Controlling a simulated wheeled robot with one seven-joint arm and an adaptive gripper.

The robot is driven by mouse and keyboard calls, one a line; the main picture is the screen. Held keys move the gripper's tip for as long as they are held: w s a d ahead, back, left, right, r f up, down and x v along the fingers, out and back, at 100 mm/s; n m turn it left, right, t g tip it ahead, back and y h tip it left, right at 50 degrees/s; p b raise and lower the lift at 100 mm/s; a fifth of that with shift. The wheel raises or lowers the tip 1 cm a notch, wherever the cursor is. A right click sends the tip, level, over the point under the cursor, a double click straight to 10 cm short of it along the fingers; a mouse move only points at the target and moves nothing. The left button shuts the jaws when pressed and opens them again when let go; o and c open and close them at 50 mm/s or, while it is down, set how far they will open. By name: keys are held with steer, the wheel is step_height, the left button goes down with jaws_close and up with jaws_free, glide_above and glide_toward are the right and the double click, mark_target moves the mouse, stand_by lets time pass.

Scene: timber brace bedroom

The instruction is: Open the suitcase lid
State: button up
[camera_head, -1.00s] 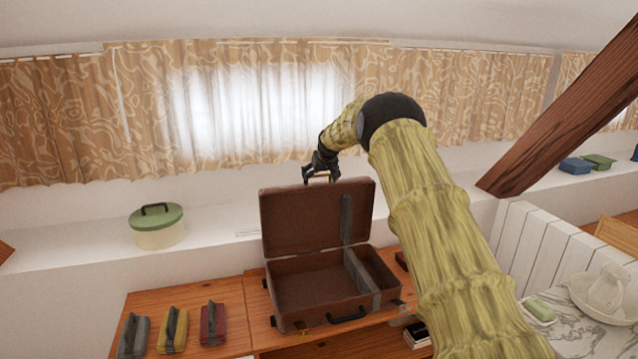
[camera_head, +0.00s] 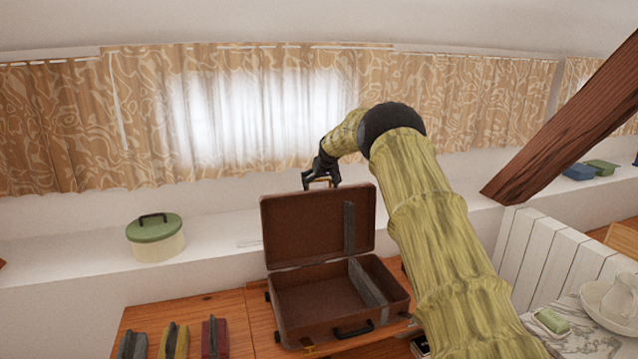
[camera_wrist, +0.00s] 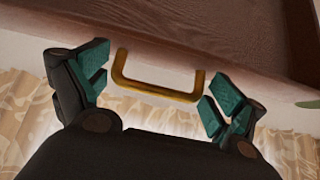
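The brown suitcase (camera_head: 285,327) sits on a wooden surface with its lid (camera_head: 318,228) raised about upright, showing an empty inside with a grey strap. A black handle (camera_head: 352,330) is on the front of its base. My gripper (camera_head: 320,181) is at the top edge of the lid. In the wrist view, my gripper (camera_wrist: 155,82) has its two teal-padded fingers spread apart, with a brass handle (camera_wrist: 155,86) on the suitcase between them. Clear gaps show between the fingers and the handle's ends.
Grey, yellow and red cases (camera_head: 214,338) lie left of the suitcase. A green-lidded round box (camera_head: 156,238) stands on the white ledge behind. A slanted timber beam (camera_head: 560,130) and a white radiator (camera_head: 535,250) are at right. Patterned curtains (camera_head: 80,130) hang behind the lid.

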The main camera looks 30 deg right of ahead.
steer(key=shift+r, duration=0.15)
steer(key=shift+s+a+r, duration=0.1)
steer(key=shift+s+r, duration=0.25)
steer(key=shift+r, duration=0.1)
steer(key=v, duration=1)
steer(key=shift+s+r, duration=0.2)
steer(key=shift+s, duration=0.1)
